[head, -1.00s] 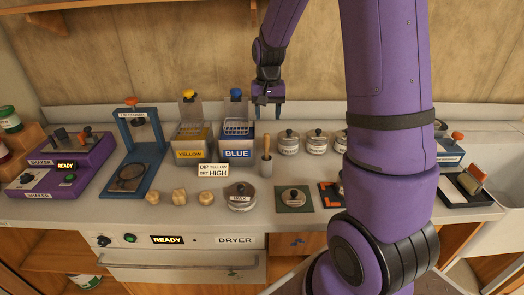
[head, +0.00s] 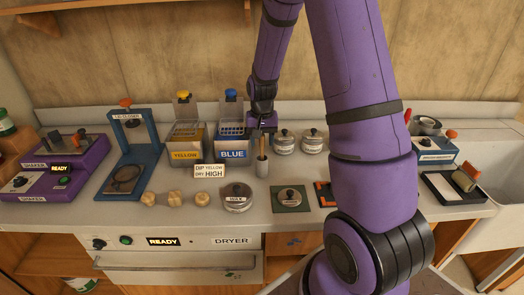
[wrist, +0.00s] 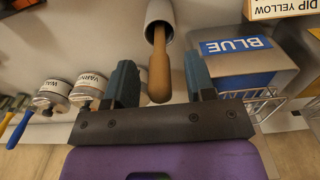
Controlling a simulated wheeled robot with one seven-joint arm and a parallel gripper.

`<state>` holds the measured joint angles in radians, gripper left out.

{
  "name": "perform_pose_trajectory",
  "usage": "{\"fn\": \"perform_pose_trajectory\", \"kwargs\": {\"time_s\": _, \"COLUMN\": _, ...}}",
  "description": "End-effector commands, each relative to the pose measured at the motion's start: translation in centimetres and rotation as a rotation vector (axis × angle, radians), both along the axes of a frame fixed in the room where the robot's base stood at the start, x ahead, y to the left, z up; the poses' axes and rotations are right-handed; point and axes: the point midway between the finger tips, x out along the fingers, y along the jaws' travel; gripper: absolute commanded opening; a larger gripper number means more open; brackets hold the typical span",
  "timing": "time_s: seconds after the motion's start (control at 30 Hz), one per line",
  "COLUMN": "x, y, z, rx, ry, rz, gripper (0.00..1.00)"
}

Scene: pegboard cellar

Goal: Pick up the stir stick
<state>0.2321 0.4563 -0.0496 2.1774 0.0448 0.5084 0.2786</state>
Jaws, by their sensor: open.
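The stir stick (head: 262,146) is a brown wooden stick standing upright in a small grey cup (head: 262,168) on the counter, just right of the blue dip tank. It also shows in the wrist view (wrist: 158,75), its rounded top end reaching between my fingers. My gripper (head: 262,128) is above the cup at the stick's top. In the wrist view my gripper (wrist: 160,85) is open, with one dark teal finger on each side of the stick and a gap to both. The stick's lower end is hidden inside the cup.
The blue tank (head: 231,150) with its wire basket stands close left of the cup. Lidded jars (head: 284,142) stand close right. A sign (head: 210,171) and a wax tin (head: 237,198) are in front. My arm hides part of the counter's right side.

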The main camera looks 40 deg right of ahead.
Motion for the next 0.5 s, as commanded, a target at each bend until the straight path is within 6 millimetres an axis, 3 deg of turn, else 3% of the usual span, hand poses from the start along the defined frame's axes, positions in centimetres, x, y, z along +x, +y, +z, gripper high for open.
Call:
{"fn": "perform_pose_trajectory", "kwargs": {"time_s": 0.13, "x": 0.00, "y": 0.00, "z": 0.02, "rx": 0.000, "ry": 0.000, "rz": 0.000, "gripper": 0.50}}
{"fn": "perform_pose_trajectory", "kwargs": {"time_s": 0.3, "x": 0.00, "y": 0.00, "z": 0.03, "rx": 0.000, "ry": 0.000, "rz": 0.000, "gripper": 0.11}}
{"fn": "perform_pose_trajectory", "kwargs": {"time_s": 0.37, "x": 0.00, "y": 0.00, "z": 0.03, "rx": 0.000, "ry": 0.000, "rz": 0.000, "gripper": 0.00}}
{"fn": "perform_pose_trajectory", "kwargs": {"time_s": 0.5, "x": 0.00, "y": 0.00, "z": 0.04, "rx": 0.000, "ry": 0.000, "rz": 0.000, "gripper": 0.00}}
